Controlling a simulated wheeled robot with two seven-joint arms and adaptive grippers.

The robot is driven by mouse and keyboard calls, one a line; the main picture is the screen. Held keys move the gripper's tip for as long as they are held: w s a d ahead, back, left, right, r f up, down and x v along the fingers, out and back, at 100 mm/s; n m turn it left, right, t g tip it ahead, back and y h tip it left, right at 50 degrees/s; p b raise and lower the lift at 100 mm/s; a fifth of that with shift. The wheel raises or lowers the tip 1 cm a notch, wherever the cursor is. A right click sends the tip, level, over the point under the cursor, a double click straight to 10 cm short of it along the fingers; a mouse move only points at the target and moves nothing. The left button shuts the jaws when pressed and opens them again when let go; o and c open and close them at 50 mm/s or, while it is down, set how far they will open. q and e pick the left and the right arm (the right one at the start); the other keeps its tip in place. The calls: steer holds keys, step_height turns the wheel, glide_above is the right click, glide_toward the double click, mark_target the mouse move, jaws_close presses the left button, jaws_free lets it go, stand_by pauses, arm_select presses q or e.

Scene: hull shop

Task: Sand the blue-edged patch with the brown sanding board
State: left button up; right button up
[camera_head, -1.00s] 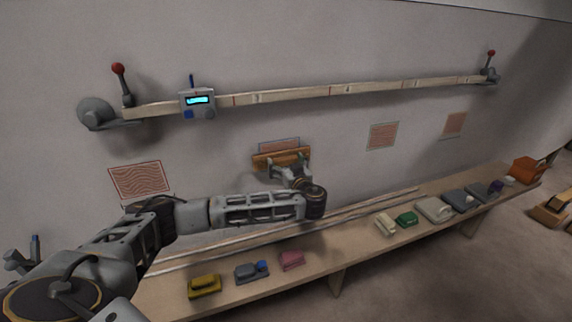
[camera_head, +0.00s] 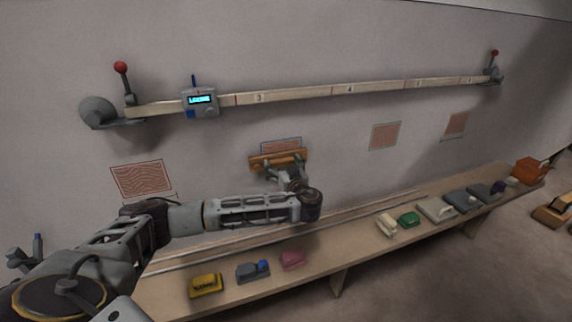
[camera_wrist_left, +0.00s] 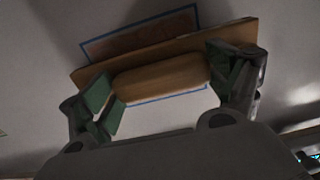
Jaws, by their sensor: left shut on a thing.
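The brown sanding board (camera_head: 264,163) is at the wall in the middle of the head view. It lies across the blue-edged patch (camera_head: 282,146), whose upper part shows above it. My left gripper (camera_head: 285,171) is shut on the board's handle from below. In the left wrist view the green-padded fingers (camera_wrist_left: 163,84) are at both ends of the rounded handle (camera_wrist_left: 160,77). The patch (camera_wrist_left: 140,35) shows above the board and its blue lower edge shows below; the board hides the middle. I cannot tell if the board touches the wall. My right gripper is not in view.
A long rail with a display box (camera_head: 200,101) runs along the wall above. Other patches (camera_head: 142,178) (camera_head: 385,136) (camera_head: 456,124) are on the wall.

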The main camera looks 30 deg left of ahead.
arm_select(q)
steer(key=shift+s+a+f, duration=0.2)
steer(key=shift+s+a, duration=0.45)
steer(key=shift+s, duration=0.15)
steer(key=shift+s+a+f, duration=0.1)
steer(key=shift+s+a, duration=0.25)
steer(key=shift+s, duration=0.05)
steer(key=shift+s+a+f, duration=0.2)
steer(key=shift+s+a, duration=0.25)
steer(key=shift+s, duration=0.1)
steer(key=shift+s+a, duration=0.25)
steer(key=shift+a, duration=0.05)
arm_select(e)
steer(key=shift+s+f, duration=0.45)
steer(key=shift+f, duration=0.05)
arm_select(q)
steer(key=shift+w+a+b, duration=0.1)
steer(key=shift+a+b, duration=0.05)
steer(key=shift+b, duration=0.2)
steer(key=shift+w+a+b, duration=0.35)
steer(key=shift+w+a, duration=0.1)
steer(key=shift+a, duration=0.1)
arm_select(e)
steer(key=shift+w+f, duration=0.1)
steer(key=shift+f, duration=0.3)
arm_select(q)
steer(key=shift+w+d+f, duration=0.1)
